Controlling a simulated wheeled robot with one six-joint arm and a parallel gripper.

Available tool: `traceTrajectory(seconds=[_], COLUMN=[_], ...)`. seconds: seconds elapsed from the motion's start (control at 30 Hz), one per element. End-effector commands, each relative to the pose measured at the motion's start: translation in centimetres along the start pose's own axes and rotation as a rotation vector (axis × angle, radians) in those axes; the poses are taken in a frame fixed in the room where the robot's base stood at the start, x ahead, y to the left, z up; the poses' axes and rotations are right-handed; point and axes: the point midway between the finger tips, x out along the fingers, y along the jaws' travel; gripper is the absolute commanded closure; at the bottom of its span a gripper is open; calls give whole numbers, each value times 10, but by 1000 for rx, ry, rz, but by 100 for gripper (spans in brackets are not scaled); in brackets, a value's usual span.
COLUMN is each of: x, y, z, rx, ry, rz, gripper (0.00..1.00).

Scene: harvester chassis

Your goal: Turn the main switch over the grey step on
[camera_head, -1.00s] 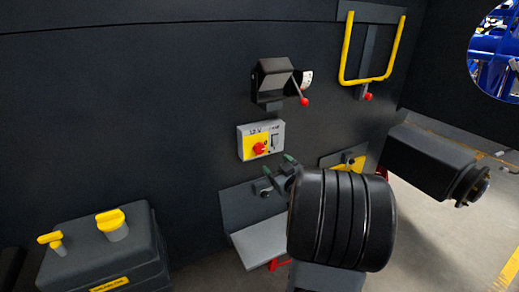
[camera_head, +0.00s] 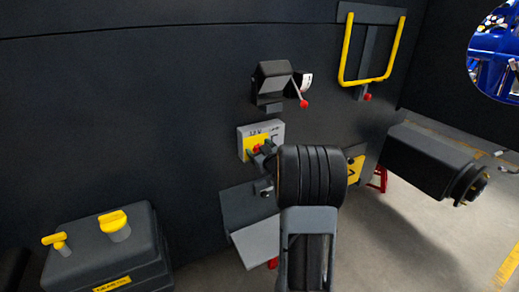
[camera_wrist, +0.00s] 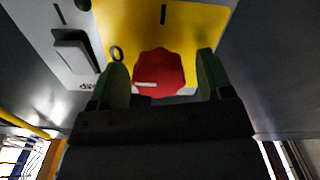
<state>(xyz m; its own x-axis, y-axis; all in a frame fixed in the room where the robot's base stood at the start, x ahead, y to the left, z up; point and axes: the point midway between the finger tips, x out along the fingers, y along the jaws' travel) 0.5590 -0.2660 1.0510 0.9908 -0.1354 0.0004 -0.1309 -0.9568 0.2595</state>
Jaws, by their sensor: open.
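The main switch is a red knob (camera_wrist: 160,72) on a yellow plate (camera_wrist: 190,25) with an "O" mark and an "I" mark. The knob's white line lies on its left side in the wrist view. In the head view the red knob (camera_head: 257,149) shows partly, on the 12 V panel (camera_head: 247,130) over the grey step (camera_head: 255,243). My gripper (camera_wrist: 163,78) is open, with one green finger on each side of the knob. A small gap shows on each side. In the head view my arm hides part of the panel.
A black lever box with a red-tipped lever (camera_head: 304,103) is above the panel. A yellow handle (camera_head: 345,62) is at upper right. A black box with yellow knobs (camera_head: 113,222) stands at lower left.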

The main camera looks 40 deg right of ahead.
Motion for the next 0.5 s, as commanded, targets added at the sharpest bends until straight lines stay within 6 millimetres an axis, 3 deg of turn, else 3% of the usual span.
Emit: traceTrajectory(seconds=[0.23,0.5], x=[0,0], y=[0,0], z=[0,0], rx=[0,1], ry=[0,0], rz=[0,0], gripper=[28,54])
